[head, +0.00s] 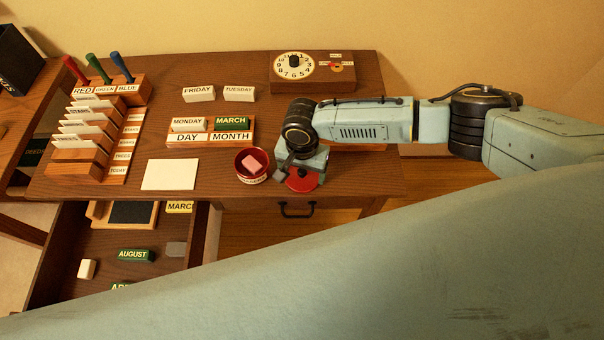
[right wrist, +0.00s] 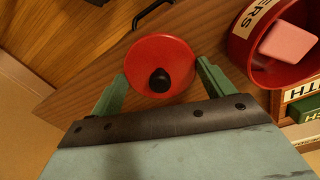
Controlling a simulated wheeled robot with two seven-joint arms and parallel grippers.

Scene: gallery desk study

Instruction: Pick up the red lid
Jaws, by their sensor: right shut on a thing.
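The red lid (head: 303,181) is a round disc at the front edge of the desk, just right of the red round tin. In the right wrist view the lid (right wrist: 160,52) shows its black knob. My right gripper (head: 296,170) is over the lid from above, and its two green fingers (right wrist: 162,72) are shut on the lid's rim from both sides. I cannot tell whether the lid still touches the desk. The open tin (head: 240,166) stands beside it and holds a pink block; it also shows in the right wrist view (right wrist: 238,52). My left gripper is out of view.
A day-and-month holder (head: 210,138), a white card (head: 170,174) and a colour-labelled card rack (head: 92,125) are on the desk (head: 330,85). A clock-dial box (head: 312,85) stands at the back. An open drawer (head: 60,245) with blocks juts out at front left.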

